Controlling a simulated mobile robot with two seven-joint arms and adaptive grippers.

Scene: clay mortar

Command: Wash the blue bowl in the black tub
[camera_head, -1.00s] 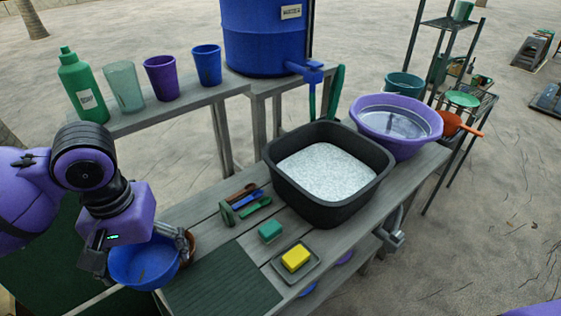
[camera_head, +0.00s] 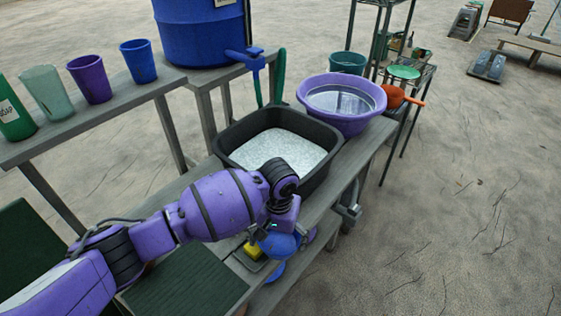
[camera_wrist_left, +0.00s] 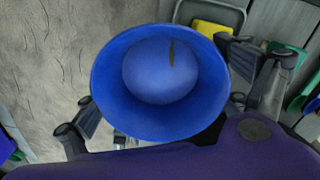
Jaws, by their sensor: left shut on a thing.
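The blue bowl (camera_head: 280,243) is at the front edge of the table, partly hidden by my left arm and wrist. The left wrist view shows the bowl (camera_wrist_left: 122,105) from its open side, with a dark streak inside near the far wall. My left gripper (camera_head: 279,230) is shut on the bowl, with its fingers beside the rim in the wrist view. The black tub (camera_head: 320,168) stands behind and above the bowl in the head view, holding pale, foamy-looking water (camera_head: 270,148). My right gripper is not in view.
A yellow sponge (camera_head: 252,250) lies close to the bowl, partly hidden. A purple basin of water (camera_head: 345,122) stands right of the tub. A blue barrel (camera_head: 200,35) with a tap and several cups stand behind. A green mat (camera_head: 185,285) lies at the front left.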

